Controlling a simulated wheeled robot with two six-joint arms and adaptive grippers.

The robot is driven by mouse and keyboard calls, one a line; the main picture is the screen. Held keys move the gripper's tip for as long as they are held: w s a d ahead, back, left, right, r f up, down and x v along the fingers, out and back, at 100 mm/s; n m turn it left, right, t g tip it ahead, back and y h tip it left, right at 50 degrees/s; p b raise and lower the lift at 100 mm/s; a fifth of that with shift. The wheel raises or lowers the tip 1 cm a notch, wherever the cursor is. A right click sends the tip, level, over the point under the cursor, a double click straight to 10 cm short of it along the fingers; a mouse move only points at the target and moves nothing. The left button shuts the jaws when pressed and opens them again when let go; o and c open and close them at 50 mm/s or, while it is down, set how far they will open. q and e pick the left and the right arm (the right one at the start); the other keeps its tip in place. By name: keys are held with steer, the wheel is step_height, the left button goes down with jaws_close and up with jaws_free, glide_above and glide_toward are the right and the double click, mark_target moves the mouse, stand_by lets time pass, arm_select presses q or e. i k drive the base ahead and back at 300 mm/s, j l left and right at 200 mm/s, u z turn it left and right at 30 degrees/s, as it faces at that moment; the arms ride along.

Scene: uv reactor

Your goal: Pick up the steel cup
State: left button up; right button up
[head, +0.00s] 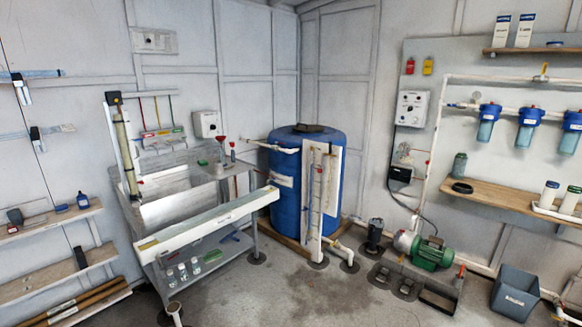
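I cannot make out the steel cup for certain. A small pale grey, cup-like thing (220,170) stands at the right end of the metal sink bench (165,212), below a red funnel; it is too small to tell if it is steel. A grey-green jar (459,165) stands on the right wooden shelf (500,197). Neither of my grippers shows in the head view.
A large blue barrel (285,190) stands in the corner behind upright white pipes. Wall shelves (50,225) are at the left. The middle floor (290,295) is clear.

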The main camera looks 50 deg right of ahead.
mark_target(217, 166)
steer(key=z, duration=1.15)
